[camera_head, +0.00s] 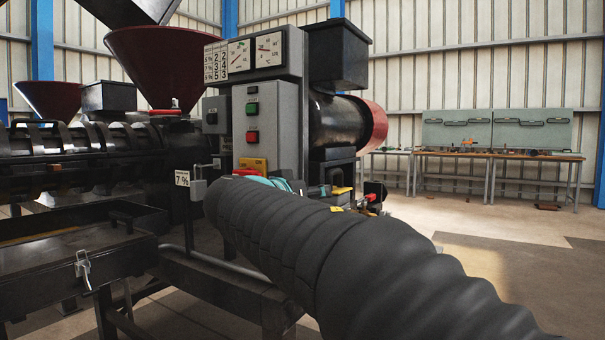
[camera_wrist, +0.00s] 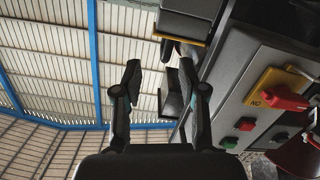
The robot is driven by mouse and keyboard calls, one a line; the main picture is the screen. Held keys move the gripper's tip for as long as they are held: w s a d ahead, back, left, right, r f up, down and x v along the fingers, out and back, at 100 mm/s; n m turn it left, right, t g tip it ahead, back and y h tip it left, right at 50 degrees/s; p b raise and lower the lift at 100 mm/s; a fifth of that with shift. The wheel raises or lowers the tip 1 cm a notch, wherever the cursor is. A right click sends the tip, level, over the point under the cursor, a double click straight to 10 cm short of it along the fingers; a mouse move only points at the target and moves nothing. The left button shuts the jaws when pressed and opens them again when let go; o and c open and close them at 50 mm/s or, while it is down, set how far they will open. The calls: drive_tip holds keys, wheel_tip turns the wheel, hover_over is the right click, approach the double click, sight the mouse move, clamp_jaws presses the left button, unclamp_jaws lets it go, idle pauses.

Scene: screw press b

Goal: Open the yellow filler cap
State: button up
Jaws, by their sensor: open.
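My gripper (camera_wrist: 160,72) is open and empty in the wrist view, its two black fingers apart with wall and dark machine parts behind them. I cannot clearly pick out the yellow filler cap. A small yellow part (camera_head: 340,190) shows low on the machine, just past my arm, too small to identify. The press (camera_head: 267,110) has a grey control cabinet. A yellow plate with a red switch (camera_wrist: 283,98) is on the cabinet at the right of the wrist view, beside my gripper.
Green and red buttons (camera_wrist: 238,132) are near the switch. A dark red hopper (camera_head: 160,62) rises at the left above the black barrel (camera_head: 80,150). A dark tray frame (camera_head: 70,235) is in front. Workbenches (camera_head: 500,155) stand far right, with open floor before them.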

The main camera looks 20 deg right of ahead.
sight(330, 173)
drive_tip(key=shift+m+t+h, duration=0.3)
drive_tip(key=shift+h, duration=0.2)
drive_tip(key=r+p+x, duration=0.1)
drive_tip(key=x, duration=0.3)
drive_tip(key=w+r+p+x, duration=0.1)
drive_tip(key=x, duration=0.4)
drive_tip(key=a+p+x, duration=0.1)
drive_tip(key=x, duration=0.4)
drive_tip(key=shift+w+r, duration=0.3)
drive_tip(key=shift+r, duration=0.1)
clamp_jaws()
